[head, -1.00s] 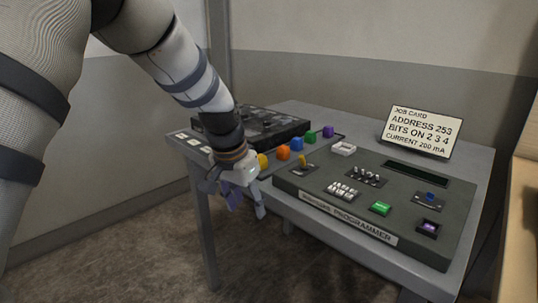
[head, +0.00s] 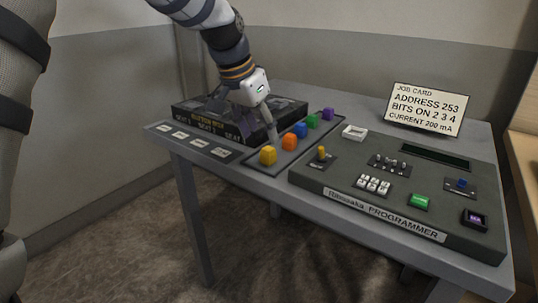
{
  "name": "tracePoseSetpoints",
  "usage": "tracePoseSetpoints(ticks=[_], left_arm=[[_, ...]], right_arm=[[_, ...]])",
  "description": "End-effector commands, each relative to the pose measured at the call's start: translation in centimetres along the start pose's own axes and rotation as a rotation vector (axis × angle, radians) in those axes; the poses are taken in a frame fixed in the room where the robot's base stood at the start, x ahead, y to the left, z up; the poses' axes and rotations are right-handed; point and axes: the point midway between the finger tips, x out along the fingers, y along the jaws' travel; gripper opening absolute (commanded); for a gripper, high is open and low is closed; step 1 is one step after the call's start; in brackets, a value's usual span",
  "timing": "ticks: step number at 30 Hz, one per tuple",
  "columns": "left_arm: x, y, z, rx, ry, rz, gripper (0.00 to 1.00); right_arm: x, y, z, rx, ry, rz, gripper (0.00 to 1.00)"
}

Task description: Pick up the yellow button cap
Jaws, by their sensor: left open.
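The yellow button cap (head: 268,156) sits at the near end of a row of coloured caps on a dark strip on the table. My left gripper (head: 259,138) is open and points down just behind and above the yellow cap. One finger comes down near the orange cap (head: 289,141); the other is partly hidden over the dark box. I see nothing between the fingers. My right gripper is not in view.
Blue, green and purple caps (head: 328,114) continue the row. A dark box (head: 188,114) stands behind the gripper, with several labelled plates in front. The grey programmer console (head: 330,176) with switches fills the right side. A job card (head: 428,108) stands at the back.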

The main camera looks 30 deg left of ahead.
Motion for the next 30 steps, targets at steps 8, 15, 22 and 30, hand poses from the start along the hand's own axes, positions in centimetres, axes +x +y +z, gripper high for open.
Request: tracePoseSetpoints(ticks=[8,15,22,30], left_arm=[[3.8,0.2,-0.1,0.000,-0.006,0.001,0.48],[6.0,0.1,-0.2,0.000,0.003,0.000,0.48],[5.9,0.1,-0.3,0.000,0.004,-0.001,0.14],[5.9,0.1,-0.2,0.000,0.003,-0.001,0.01]], right_arm=[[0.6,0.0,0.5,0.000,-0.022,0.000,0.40],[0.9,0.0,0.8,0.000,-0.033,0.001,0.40],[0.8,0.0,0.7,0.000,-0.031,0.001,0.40],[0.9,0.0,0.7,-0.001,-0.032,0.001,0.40]])
